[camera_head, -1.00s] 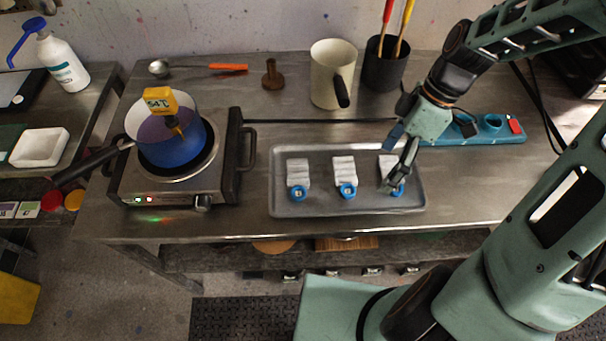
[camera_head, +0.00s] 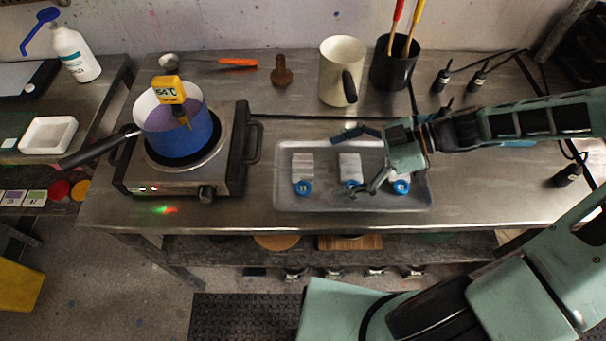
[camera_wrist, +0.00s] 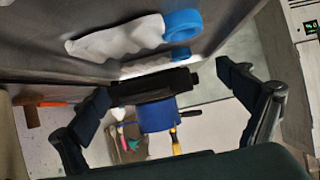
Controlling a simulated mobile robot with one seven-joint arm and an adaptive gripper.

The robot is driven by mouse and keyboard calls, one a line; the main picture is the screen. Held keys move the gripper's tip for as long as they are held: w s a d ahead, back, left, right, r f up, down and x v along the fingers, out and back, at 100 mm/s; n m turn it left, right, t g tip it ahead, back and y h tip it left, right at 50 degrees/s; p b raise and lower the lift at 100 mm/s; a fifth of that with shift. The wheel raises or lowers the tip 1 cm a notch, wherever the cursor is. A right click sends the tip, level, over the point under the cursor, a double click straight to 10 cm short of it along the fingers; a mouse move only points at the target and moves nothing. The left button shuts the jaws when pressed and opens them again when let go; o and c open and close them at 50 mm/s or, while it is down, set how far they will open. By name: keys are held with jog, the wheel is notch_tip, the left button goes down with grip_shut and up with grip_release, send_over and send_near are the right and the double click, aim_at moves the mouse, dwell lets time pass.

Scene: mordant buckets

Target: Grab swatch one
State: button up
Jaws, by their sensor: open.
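Three white folded swatches, each with a blue ring tag, lie in a row on a grey tray (camera_head: 290,202): the left swatch (camera_head: 302,166), the middle swatch (camera_head: 349,166) and the right swatch (camera_head: 398,178). The right one is partly hidden by my gripper. I cannot read the tag numbers, so I cannot tell which is swatch one. My gripper (camera_head: 341,165) is open and empty above the tray, its fingers spread and pointing left. The wrist view shows both fingers (camera_wrist: 165,90) apart, with a swatch (camera_wrist: 118,42) near the top edge, not between them.
A hot plate (camera_head: 228,165) with a blue pot (camera_head: 176,142) and thermometer (camera_head: 168,90) stands left of the tray. A cream jug (camera_head: 340,72), a dark holder (camera_head: 393,68) and a brown wooden piece (camera_head: 282,72) stand behind. Bare bench lies between hot plate and tray.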

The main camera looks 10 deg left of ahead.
aim_at(298, 175)
jog(key=x, duration=0.5)
jog(key=shift+a+p, duration=0.35)
jog(key=shift+a, duration=0.05)
jog(key=shift+c, duration=0.2)
jog(key=c, duration=0.8)
jog(key=shift+r, duration=0.15)
